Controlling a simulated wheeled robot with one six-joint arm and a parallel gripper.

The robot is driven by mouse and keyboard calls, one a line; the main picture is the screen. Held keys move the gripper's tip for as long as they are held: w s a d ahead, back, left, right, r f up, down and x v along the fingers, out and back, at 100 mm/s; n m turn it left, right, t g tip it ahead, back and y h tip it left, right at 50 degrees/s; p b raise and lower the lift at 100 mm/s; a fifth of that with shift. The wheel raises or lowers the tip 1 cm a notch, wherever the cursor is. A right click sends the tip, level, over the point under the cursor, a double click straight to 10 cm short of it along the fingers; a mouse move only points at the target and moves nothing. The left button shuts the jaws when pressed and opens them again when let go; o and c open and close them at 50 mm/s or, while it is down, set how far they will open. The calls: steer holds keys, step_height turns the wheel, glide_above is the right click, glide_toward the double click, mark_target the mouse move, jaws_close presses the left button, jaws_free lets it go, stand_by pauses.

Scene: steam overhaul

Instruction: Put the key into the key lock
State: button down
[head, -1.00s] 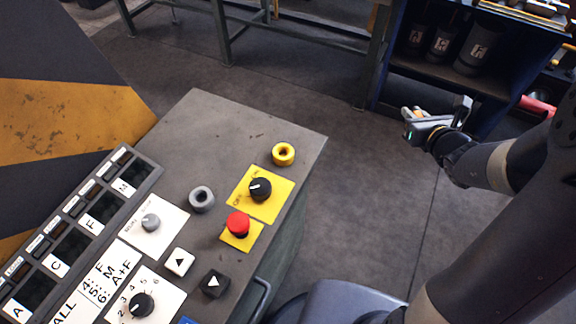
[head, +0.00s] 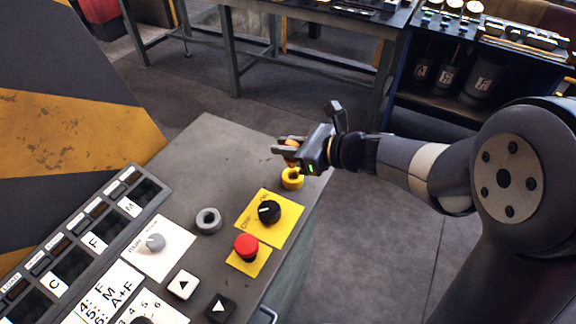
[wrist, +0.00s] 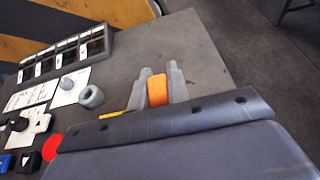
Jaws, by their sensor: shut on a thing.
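My gripper (head: 281,146) is shut on an orange key, which shows clearly between the two grey fingers in the wrist view (wrist: 157,90). In the head view only a small part of the key (head: 291,153) shows beside the fingers. The gripper is over the far right part of the grey console top (head: 210,150). A yellow ring-shaped socket (head: 292,179) stands on the console just below the gripper in the picture. A grey ring-shaped socket (head: 208,220) stands farther left and nearer. Which ring is the key lock, I cannot tell.
A black knob on a yellow plate (head: 269,211) and a red button (head: 246,247) stand near the rings. A labelled panel (head: 88,240) runs along the left. A workbench and a blue shelf (head: 440,103) stand behind. The console's far left top is bare.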

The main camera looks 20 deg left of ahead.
mark_target(287, 172)
steer(key=shift+f, duration=2.4)
steer(key=shift+f+b, duration=0.4)
steer(key=shift+b, duration=0.2)
steer(key=c, duration=1.4)
jaws_free()
steer(key=shift+o, duration=0.2)
steer(key=shift+r, duration=0.1)
steer(key=shift+r+p, duration=0.5)
steer(key=shift+p, duration=0.15)
steer(key=w+v, duration=0.1)
steer(key=v, duration=1)
steer(key=shift+s+d+b, duration=0.3)
steer(key=shift+s+d, duration=0.2)
